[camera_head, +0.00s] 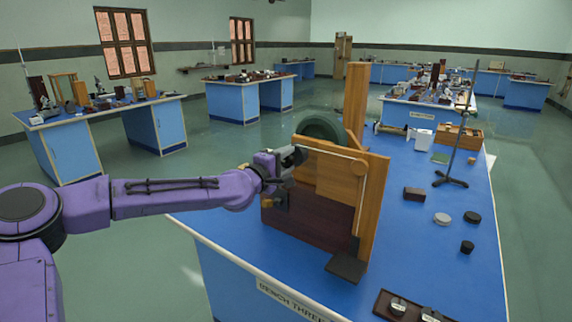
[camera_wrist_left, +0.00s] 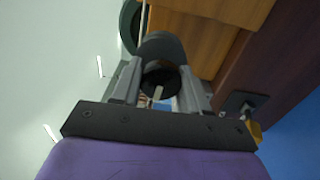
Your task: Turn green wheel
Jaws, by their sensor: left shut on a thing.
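The green wheel (camera_head: 322,126) stands upright at the top of a wooden apparatus (camera_head: 335,172) on the blue bench, its lower part hidden behind a wood panel. My left gripper (camera_head: 296,156) is at the apparatus's left side, just below and left of the wheel. In the left wrist view, a dark green edge of the wheel (camera_wrist_left: 129,27) shows beyond the fingers. The left gripper (camera_wrist_left: 158,88) is shut on a dark rounded part that seems to belong to the wheel; the exact contact is hard to see. My right gripper is not in view.
The blue bench (camera_head: 400,240) holds a dark block (camera_head: 414,194), small discs (camera_head: 442,218) and a retort stand (camera_head: 450,181) to the right. A dark tray (camera_head: 384,305) lies at the front edge. The floor to the left is clear.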

